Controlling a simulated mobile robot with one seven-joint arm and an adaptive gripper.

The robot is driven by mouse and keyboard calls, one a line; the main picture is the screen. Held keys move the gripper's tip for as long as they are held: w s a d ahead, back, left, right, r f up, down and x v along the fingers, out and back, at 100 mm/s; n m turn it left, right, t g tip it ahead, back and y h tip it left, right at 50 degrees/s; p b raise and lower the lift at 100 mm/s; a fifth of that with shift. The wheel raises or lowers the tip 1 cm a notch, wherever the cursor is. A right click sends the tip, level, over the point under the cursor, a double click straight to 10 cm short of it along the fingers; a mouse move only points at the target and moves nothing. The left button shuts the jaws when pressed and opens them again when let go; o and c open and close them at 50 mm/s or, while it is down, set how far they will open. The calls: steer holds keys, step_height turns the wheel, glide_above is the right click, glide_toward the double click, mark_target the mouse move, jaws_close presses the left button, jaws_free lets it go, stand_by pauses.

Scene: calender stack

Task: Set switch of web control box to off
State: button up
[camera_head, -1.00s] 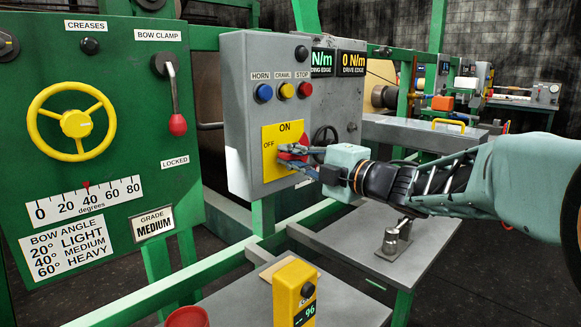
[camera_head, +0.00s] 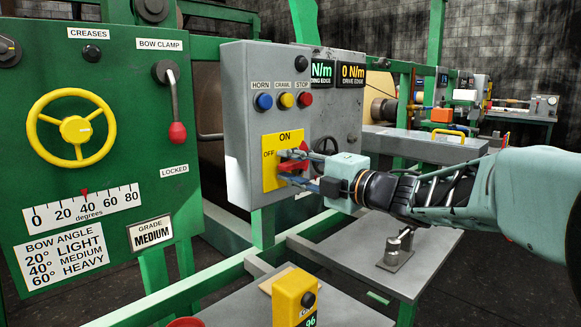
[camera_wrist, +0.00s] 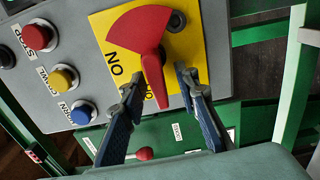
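The web control box (camera_head: 236,120) is a grey cabinet with a yellow switch plate (camera_head: 270,178) marked ON at top and OFF at left. The red switch (camera_head: 294,166) is on this plate, partly hidden by my fingers. In the wrist view the red switch (camera_wrist: 153,75) has a wide fan-shaped part and a narrow handle, which points at and partly covers the OFF label. My gripper (camera_head: 284,172) is at the plate. In the wrist view my gripper (camera_wrist: 159,86) is open, one finger on each side of the handle, with visible gaps.
Blue, yellow and red buttons (camera_head: 305,99) sit above the plate. A black handwheel (camera_head: 325,148) is just right of it. A green panel with a yellow wheel (camera_head: 72,128) and red-knobbed lever (camera_head: 178,134) stands left. A grey table (camera_head: 425,262) is below my arm.

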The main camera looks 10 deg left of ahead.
steer(key=v, duration=1.2)
